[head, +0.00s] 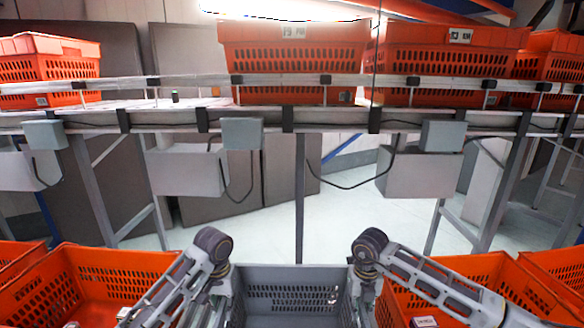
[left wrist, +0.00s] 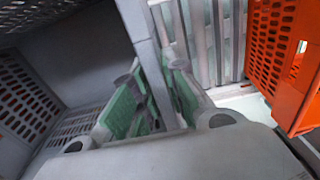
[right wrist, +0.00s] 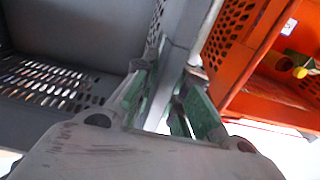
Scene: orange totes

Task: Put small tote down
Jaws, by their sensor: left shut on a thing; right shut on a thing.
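The small grey tote (head: 292,284) is at the bottom middle of the head view, between two orange totes. Its perforated far wall shows; its near part is cut off by the frame. My left gripper (left wrist: 155,95) is shut on the grey tote's side wall (left wrist: 142,30), one green-padded finger on each side. My right gripper (right wrist: 172,100) is shut on the opposite side wall (right wrist: 180,35) in the same way. The inside of the grey tote looks empty in the parts that show. What lies under the tote is hidden.
An orange tote with small items stands close on the left (head: 110,265), another on the right (head: 470,268). More orange totes (head: 295,60) stand on a conveyor (head: 210,118) ahead. Pale floor (head: 350,205) shows beneath the conveyor.

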